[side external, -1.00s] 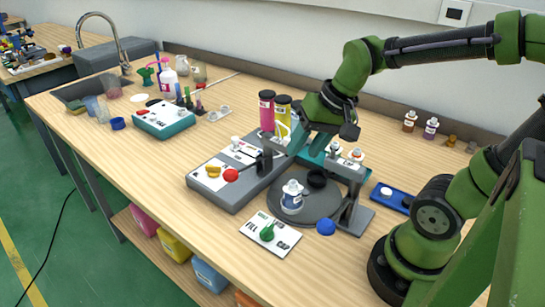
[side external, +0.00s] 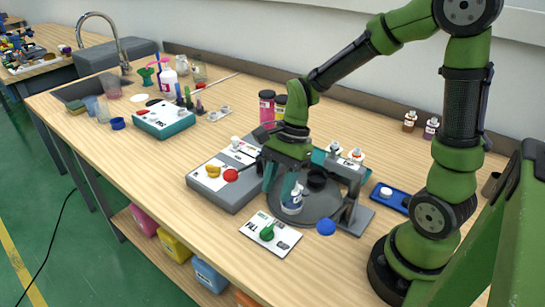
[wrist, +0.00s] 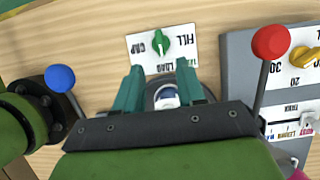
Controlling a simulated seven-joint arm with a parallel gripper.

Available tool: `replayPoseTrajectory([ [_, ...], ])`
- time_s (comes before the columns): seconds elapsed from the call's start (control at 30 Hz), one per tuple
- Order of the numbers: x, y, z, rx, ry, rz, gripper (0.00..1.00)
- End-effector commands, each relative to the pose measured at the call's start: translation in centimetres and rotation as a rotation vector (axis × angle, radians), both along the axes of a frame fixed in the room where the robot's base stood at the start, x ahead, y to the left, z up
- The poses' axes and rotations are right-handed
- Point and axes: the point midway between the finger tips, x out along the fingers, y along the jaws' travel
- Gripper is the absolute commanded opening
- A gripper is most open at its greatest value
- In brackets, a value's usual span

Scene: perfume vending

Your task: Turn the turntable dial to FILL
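The green turntable dial (side external: 267,232) stands on a white card (side external: 284,244) at the table's front edge. In the wrist view the dial (wrist: 160,42) sits beyond my fingertips, between the printed words CAP and FILL, with LOAD on the near side. I cannot tell for sure which word its pointer marks. My gripper (side external: 279,185) is open and points down over the round grey turntable (side external: 318,206), behind the dial. A small bottle with a blue label (side external: 291,206) stands on the turntable. In the wrist view it (wrist: 166,98) shows between my open fingers (wrist: 160,85).
A blue ball-topped lever (side external: 326,227) stands right of the dial. A grey control box with a red knob (side external: 230,175) and a yellow knob (side external: 213,171) lies to the left. A dispenser frame (side external: 352,176) stands behind right.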

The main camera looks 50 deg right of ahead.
Motion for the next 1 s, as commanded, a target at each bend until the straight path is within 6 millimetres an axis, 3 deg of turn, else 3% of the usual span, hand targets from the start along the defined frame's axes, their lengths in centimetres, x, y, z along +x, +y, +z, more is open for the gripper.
replayPoseTrajectory([
  [0.2,-0.1,1.9,-4.5,0.002,0.007,0.002,0.39],
  [0.43,-0.1,3.2,-7.8,0.001,0.003,0.001,0.39],
  [0.87,0.0,3.7,-8.9,0.000,-0.001,0.001,0.39],
  [1.0,0.0,3.7,-8.8,-0.001,-0.001,0.001,0.23],
])
